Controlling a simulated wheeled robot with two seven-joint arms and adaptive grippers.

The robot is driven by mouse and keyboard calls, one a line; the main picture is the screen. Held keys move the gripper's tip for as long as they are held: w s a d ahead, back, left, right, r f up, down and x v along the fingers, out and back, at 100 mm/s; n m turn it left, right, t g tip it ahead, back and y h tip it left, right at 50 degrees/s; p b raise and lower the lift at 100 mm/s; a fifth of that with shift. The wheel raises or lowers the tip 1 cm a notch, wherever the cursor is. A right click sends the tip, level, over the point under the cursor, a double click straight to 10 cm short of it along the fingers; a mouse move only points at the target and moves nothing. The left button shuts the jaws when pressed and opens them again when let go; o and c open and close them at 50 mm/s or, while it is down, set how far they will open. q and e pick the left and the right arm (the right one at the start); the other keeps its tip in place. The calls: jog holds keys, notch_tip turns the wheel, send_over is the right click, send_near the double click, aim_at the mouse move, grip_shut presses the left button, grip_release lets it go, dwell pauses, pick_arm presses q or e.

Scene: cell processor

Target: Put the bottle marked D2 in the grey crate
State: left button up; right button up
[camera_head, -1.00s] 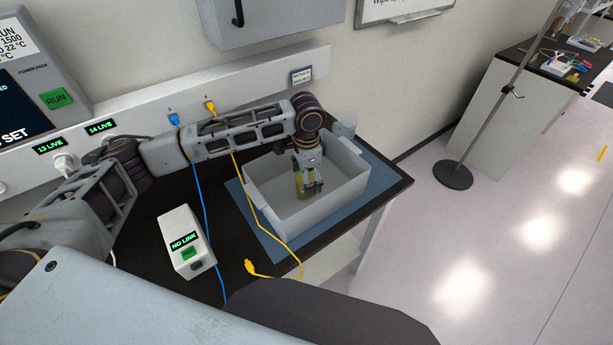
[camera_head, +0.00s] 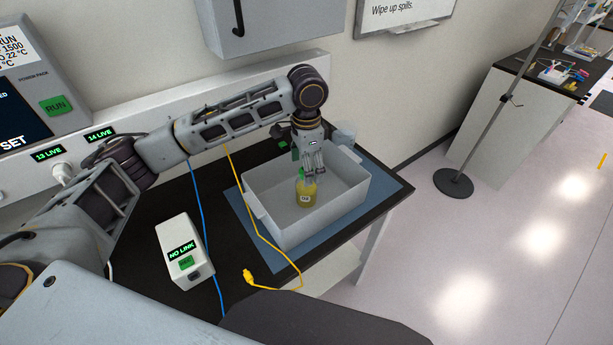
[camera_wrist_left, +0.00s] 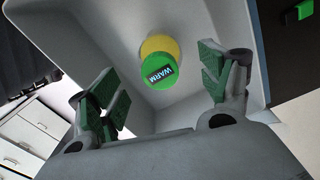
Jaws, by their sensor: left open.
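The grey crate (camera_head: 268,217) sits on a blue mat at the bench's right end. A bottle (camera_head: 306,195) with yellow contents and a green cap stands upright inside it. Its small label faces the head camera, but I cannot read it surely. In the left wrist view, the green cap (camera_wrist_left: 158,71) bears the word WARM, with the yellow body (camera_wrist_left: 158,43) partly hidden behind it. My left gripper (camera_head: 314,166) is above the bottle, open, its green-padded fingers spread apart on either side of the cap and clear of it. My right gripper is not in view.
A white NO LINK box (camera_head: 184,250) stands left of the crate. A yellow cable (camera_head: 258,228) runs along the crate's left side, and a blue cable (camera_head: 203,225) lies farther left. The wall and its socket rail (camera_head: 170,115) are behind the crate.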

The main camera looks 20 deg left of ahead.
pick_arm(q)
jog(key=shift+r, duration=2.1)
jog(key=shift+f, duration=0.1)
